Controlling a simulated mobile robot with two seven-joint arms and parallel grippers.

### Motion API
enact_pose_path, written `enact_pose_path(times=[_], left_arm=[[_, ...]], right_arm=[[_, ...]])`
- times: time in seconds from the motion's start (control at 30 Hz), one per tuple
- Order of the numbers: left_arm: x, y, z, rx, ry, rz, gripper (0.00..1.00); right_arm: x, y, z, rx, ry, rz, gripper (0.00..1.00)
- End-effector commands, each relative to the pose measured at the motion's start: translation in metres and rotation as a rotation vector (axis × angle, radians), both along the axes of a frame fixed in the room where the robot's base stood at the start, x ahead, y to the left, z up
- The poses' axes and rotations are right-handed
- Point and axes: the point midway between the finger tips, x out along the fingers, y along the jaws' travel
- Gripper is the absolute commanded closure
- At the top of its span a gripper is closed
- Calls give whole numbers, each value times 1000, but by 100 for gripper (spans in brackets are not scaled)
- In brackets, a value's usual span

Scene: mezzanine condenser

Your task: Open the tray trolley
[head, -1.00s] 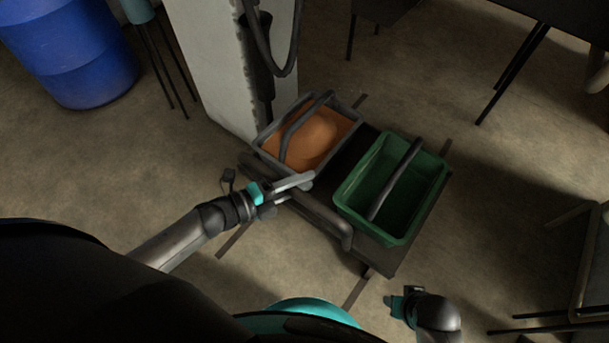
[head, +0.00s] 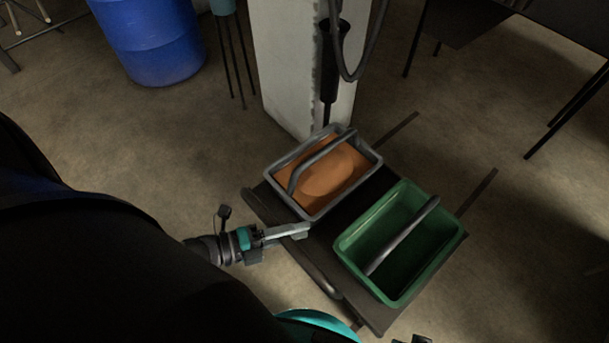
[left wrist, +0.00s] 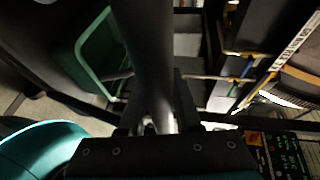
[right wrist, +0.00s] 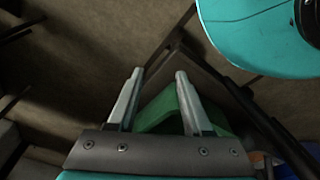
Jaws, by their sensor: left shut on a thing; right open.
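The tray trolley (head: 330,232) is a low dark platform carrying two caddies. Its dark handle bar (head: 318,275) runs along the side nearest me. My left gripper (head: 300,231) is at this bar, and the left wrist view shows the bar (left wrist: 147,50) between the fingers (left wrist: 155,115), shut on it. Dark floor strips (head: 397,130) (head: 477,192) stick out from the trolley's far side. My right gripper (right wrist: 158,75) is open and empty in the right wrist view; only a sliver shows at the head view's bottom edge.
A grey caddy (head: 313,205) with orange contents and a green caddy (head: 350,245) stand on the trolley. A pale pillar (head: 290,70) with a hanging hose stands close behind. A blue barrel (head: 150,40) is at back left. Floor right of the trolley is clear.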

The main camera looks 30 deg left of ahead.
Motion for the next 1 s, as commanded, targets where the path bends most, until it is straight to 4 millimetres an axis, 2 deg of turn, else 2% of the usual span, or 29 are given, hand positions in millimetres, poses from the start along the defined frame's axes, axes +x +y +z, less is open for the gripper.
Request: enact_pose_path(times=[0.4, 0.43, 0.6, 0.7, 1.0], left_arm=[[-2, 3, 0, 3, 1, 3, 100], [-2, 3, -1, 3, 1, 3, 67], [-2, 2, 0, 2, 0, 2, 48], [-2, 2, 0, 1, 1, 2, 38], [-2, 1, 0, 0, 0, 1, 38]], right_arm=[[0, 0, -1, -1, -2, 0, 50], [0, 0, -1, -1, -2, 0, 50], [0, 0, -1, -1, -2, 0, 50], [0, 0, -1, -1, -2, 0, 50], [0, -1, -1, -1, -1, 0, 50]])
